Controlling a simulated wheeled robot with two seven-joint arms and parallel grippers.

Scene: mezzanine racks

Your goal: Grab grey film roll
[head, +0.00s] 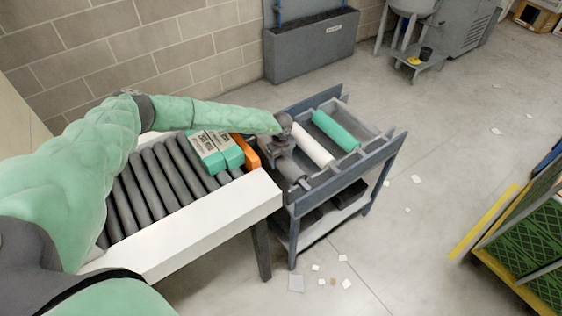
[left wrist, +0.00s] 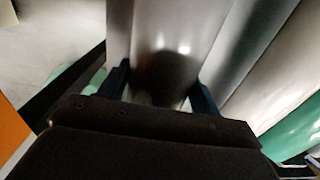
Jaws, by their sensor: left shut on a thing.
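The grey film roll (head: 291,171) lies in the top tray of a blue-grey cart (head: 376,156), at the end nearest the conveyor. My left gripper (head: 283,152) reaches down over it from the left and hides part of it. In the left wrist view the grey roll (left wrist: 172,35) runs between the two dark fingers, and the gripper (left wrist: 162,92) is shut on it. I cannot tell whether the roll still touches the tray. My right gripper is not in view.
A white roll (head: 313,147) and a green roll (head: 335,130) lie beside the grey one. A roller conveyor (head: 215,222) with green-and-white boxes (head: 212,152) and an orange piece (head: 246,152) stands left of the cart. The floor right of the cart is mostly open, with scattered paper scraps.

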